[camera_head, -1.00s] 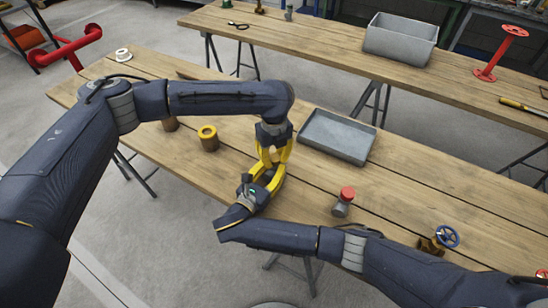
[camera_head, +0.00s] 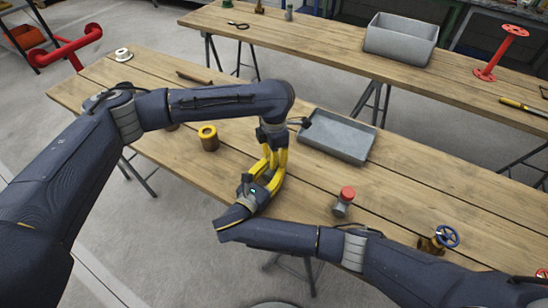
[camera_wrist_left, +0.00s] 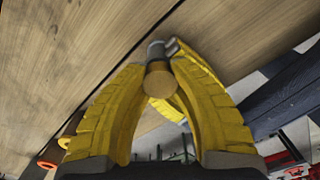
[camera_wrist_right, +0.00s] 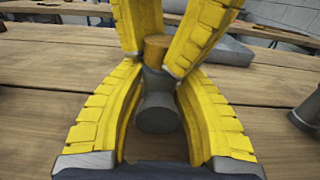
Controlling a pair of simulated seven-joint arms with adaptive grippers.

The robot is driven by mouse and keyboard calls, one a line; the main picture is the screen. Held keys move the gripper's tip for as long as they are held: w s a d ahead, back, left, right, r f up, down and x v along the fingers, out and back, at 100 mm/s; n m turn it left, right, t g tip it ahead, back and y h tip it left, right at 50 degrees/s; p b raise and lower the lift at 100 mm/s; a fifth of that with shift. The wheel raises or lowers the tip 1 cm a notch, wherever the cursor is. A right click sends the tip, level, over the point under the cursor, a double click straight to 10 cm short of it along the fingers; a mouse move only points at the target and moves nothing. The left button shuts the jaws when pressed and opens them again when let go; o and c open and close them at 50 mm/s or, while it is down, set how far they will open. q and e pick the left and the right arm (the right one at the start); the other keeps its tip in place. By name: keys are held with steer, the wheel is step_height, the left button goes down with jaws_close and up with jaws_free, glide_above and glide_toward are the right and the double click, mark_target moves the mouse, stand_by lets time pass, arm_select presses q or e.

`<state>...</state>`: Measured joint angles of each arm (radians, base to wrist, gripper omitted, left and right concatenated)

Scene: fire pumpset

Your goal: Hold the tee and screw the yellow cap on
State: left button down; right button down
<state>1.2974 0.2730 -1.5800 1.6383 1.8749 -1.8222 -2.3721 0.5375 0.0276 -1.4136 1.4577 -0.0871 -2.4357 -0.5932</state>
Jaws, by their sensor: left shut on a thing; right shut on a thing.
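My left gripper (camera_head: 272,160) points down over the near edge of the table, its fingers shut on the yellow cap. The cap (camera_wrist_left: 158,80) shows as a dull yellow disc between the fingertips in the left wrist view. My right gripper (camera_head: 264,183) comes in from the lower right and is shut on the grey tee (camera_wrist_right: 158,102). In the right wrist view the cap (camera_wrist_right: 157,44) sits at the tee's upper end, in line with it and apparently touching. How far it is threaded cannot be seen. In the head view both parts are hidden by the fingers.
On the table are a grey tray (camera_head: 338,137), a brown fitting with a yellow ring (camera_head: 208,138), a red-topped grey fitting (camera_head: 344,201) and a blue-wheeled valve (camera_head: 442,239). A white ring (camera_head: 123,55) lies at far left. The right-middle tabletop is clear.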

arm_select(q)
steer(key=m, duration=0.4)
steer(key=shift+m, duration=0.3)
steer(key=c, duration=1.1)
jaws_free()
steer(key=shift+c, duration=0.2)
step_height(320, 180, up, 12)
arm_select(e)
steer(key=c, duration=1)
jaws_free()
steer(key=shift+o, duration=0.2)
